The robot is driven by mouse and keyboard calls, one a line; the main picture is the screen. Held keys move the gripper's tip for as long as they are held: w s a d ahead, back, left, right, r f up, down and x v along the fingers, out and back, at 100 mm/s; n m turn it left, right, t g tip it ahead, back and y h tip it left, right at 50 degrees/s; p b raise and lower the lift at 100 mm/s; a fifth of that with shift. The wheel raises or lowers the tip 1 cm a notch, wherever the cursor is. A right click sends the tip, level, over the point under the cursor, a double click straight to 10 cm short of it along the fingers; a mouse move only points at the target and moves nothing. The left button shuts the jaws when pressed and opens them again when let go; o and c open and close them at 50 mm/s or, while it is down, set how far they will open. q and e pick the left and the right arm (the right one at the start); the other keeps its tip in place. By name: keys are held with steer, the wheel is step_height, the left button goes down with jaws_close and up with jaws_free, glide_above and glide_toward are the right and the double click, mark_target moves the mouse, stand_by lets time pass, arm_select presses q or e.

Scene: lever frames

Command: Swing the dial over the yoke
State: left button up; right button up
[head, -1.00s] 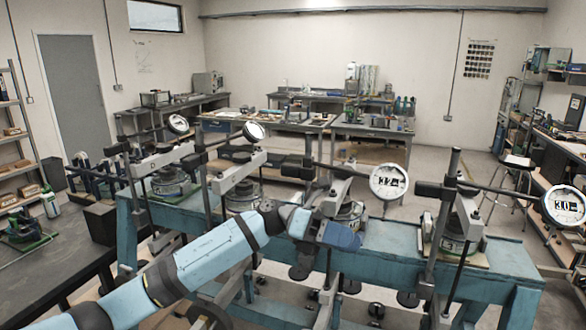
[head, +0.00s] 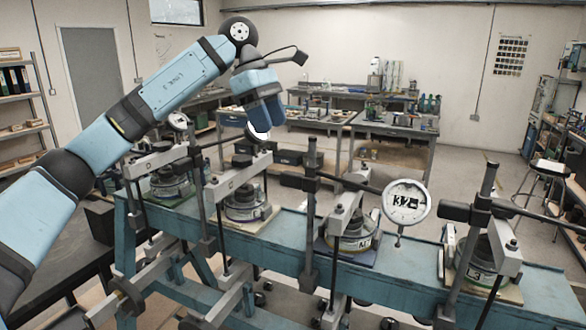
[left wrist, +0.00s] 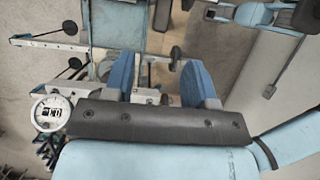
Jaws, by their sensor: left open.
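Several lever frames stand in a row on a blue bench (head: 420,277), each with a light metal yoke across its front. One round white dial (head: 407,203), on a rod from the third frame, hangs beyond and right of that frame's yoke (head: 344,210). A second dial (head: 258,131) is partly hidden behind my left fingers, above the second frame's yoke (head: 232,181). A third dial (head: 177,121) is at the left. My left gripper (head: 264,118) points down with blue fingers. In the left wrist view its fingers (left wrist: 160,85) stand apart with nothing gripped; a dial (left wrist: 52,112) lies left of them.
Posts (head: 311,205) and long rods rise among the frames. A stool (head: 548,175) stands at the right. Worktables (head: 395,128) stand behind, with open floor between. A dark table (head: 62,262) is at the left.

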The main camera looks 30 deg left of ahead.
mark_target(289, 172)
arm_select(q)
steer(key=p+x, duration=0.2)
steer(key=x, duration=0.8)
steer(key=shift+d, duration=0.1)
steer(key=shift+s+d+f, duration=0.25)
steer(key=shift+f, duration=0.15)
steer(key=shift+w+f, duration=0.25)
steer(key=shift+s, duration=0.1)
jaws_close()
arm_select(e)
steer(key=shift+s+d+r, duration=0.1)
steer(key=shift+s+r, duration=0.55)
steer(key=shift+r, duration=0.15)
